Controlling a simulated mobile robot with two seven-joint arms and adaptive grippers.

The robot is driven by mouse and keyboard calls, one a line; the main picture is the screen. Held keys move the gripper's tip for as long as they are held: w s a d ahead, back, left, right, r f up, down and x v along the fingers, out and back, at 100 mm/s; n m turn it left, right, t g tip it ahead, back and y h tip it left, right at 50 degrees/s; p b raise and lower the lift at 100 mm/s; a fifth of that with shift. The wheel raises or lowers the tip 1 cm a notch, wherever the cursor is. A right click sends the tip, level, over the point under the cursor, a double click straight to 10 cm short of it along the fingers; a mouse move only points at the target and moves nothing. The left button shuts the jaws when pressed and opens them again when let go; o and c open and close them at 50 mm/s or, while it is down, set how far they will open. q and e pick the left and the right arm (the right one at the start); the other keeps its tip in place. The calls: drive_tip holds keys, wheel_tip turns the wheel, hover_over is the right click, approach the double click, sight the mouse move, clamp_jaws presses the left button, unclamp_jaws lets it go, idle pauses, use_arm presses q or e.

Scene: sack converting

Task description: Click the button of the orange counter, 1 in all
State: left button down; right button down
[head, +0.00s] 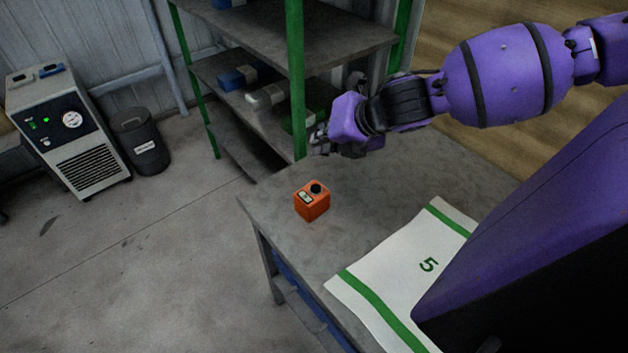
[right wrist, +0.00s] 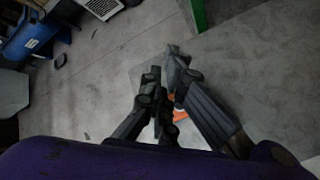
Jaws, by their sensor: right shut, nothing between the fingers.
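The orange counter (head: 312,201) stands on the grey table near its left corner in the head view. It has a round black button (head: 316,188) on top and a small pale display beside it. My right gripper (head: 318,140) is above and behind the counter, apart from it, with its fingers shut and empty. In the right wrist view the gripper (right wrist: 168,75) hides most of the counter; only bits of orange (right wrist: 180,115) show between and behind the fingers. My left gripper is not in view.
A white sack with green bands and a 5 (head: 405,262) lies on the table (head: 370,195) to the right of the counter. A green-posted shelf (head: 295,60) stands behind the table. A machine (head: 65,130) and a dark bin (head: 140,140) stand at the left.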

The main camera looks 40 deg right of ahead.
sight(316, 188)
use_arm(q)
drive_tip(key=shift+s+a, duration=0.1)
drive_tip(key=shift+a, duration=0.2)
use_arm(e)
drive_tip(key=shift+a, duration=0.1)
